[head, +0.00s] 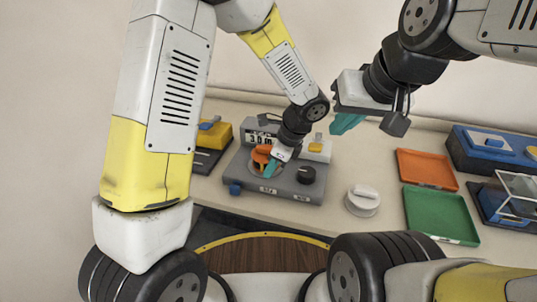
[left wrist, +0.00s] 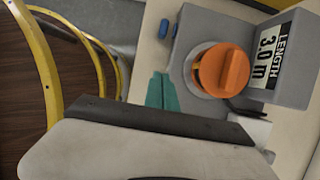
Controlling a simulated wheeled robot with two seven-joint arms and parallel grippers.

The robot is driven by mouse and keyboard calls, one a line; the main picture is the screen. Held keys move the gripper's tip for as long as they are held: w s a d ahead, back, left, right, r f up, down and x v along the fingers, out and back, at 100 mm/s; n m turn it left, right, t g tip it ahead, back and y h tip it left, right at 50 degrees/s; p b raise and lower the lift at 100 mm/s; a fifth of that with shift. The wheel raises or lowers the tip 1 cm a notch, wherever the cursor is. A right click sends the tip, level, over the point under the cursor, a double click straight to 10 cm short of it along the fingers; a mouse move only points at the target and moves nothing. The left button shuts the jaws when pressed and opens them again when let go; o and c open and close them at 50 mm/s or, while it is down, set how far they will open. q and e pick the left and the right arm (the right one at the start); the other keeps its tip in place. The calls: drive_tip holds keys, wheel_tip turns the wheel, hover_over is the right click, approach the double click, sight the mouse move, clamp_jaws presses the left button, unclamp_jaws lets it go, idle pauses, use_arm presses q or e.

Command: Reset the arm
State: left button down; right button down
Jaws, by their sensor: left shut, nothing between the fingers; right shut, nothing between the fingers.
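My left gripper (head: 270,169) has teal fingers, shut and empty, in the head view. It is at the front of a grey machine, close beside its orange knob (head: 261,155). In the left wrist view the shut teal fingers (left wrist: 162,93) are left of the orange knob (left wrist: 222,69), with a gap in the picture; whether they touch the machine cannot be told. A display (left wrist: 268,55) there reads LENGTH 3.0 m. My right gripper (head: 347,122) is shut and empty, raised over the back of the table, right of the machine.
The grey machine (head: 235,172) also has a black knob (head: 306,175). A white round object (head: 362,200) stands right of it. An orange tray (head: 427,168), a green tray (head: 440,214) and blue devices (head: 490,150) are at the right. A yellow device (head: 215,135) is at the left.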

use_arm(q)
drive_tip(key=s+a+r+n+t+h, duration=0.1)
drive_tip(key=s+a+r+n+h, duration=0.1)
drive_tip(key=s+a+r+n, duration=0.2)
drive_tip(key=s+a+r+n+t+h, duration=0.2)
drive_tip(key=s+a+r+n, duration=0.3)
drive_tip(key=r+n, duration=0.5)
drive_tip(key=s+a+r+n+t+h, duration=0.1)
drive_tip(key=s+a+r+n, duration=0.3)
drive_tip(key=r, duration=0.5)
drive_tip(key=a+n+h, duration=0.1)
drive_tip(key=a+n, duration=0.1)
drive_tip(key=n, duration=0.1)
drive_tip(key=shift+s+a+r+t, duration=0.25)
drive_tip(key=shift+s+a+t, duration=0.1)
drive_tip(key=shift+s+t, duration=0.05)
